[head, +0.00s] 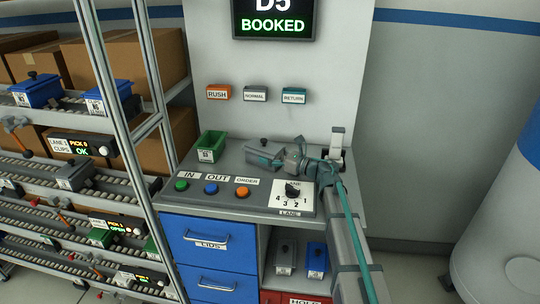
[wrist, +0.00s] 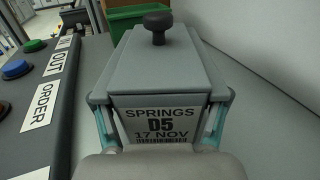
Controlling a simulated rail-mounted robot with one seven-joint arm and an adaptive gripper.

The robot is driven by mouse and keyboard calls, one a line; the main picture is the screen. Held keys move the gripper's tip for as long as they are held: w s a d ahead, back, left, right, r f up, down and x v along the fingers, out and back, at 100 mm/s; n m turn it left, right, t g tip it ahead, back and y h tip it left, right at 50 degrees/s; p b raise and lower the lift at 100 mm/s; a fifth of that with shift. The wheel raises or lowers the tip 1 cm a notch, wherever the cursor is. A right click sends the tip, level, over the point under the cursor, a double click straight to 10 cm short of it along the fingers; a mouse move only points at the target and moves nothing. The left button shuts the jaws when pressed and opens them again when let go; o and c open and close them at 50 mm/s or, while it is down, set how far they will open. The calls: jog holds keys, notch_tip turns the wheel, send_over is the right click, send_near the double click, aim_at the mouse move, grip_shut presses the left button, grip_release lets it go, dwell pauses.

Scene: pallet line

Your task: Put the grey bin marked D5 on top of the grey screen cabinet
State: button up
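The grey bin (head: 265,150) is on the counter behind the button panel. In the wrist view the bin (wrist: 160,70) has a black knob on top and a front label reading SPRINGS, D5, 17 NOV. My gripper (head: 283,160) is at its near end. In the wrist view its teal fingers (wrist: 160,130) stand on both sides of the label, below the bin's rim. Whether they press on the sides or stand slightly apart is unclear. A tall grey panel (head: 290,60) carries a screen (head: 274,18) reading D5 BOOKED. Its top is out of view.
A green bin (head: 211,146) stands left of the grey bin. The button panel (head: 240,190) with a lane dial lies in front. A small white-topped device (head: 337,142) stands at right. Roller racks (head: 70,180) with bins fill the left. Blue drawers (head: 212,243) are below.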

jog(key=shift+o, duration=1.1)
jog(key=shift+r, duration=0.2)
jog(key=b+v, duration=0.1)
jog(key=v, duration=1)
jog(key=shift+s+d+f+b, duration=0.1)
jog(key=shift+s+d+b, duration=0.05)
jog(key=shift+b, duration=0.25)
jog(key=shift+s+d, duration=0.1)
jog(key=shift+d, duration=0.2)
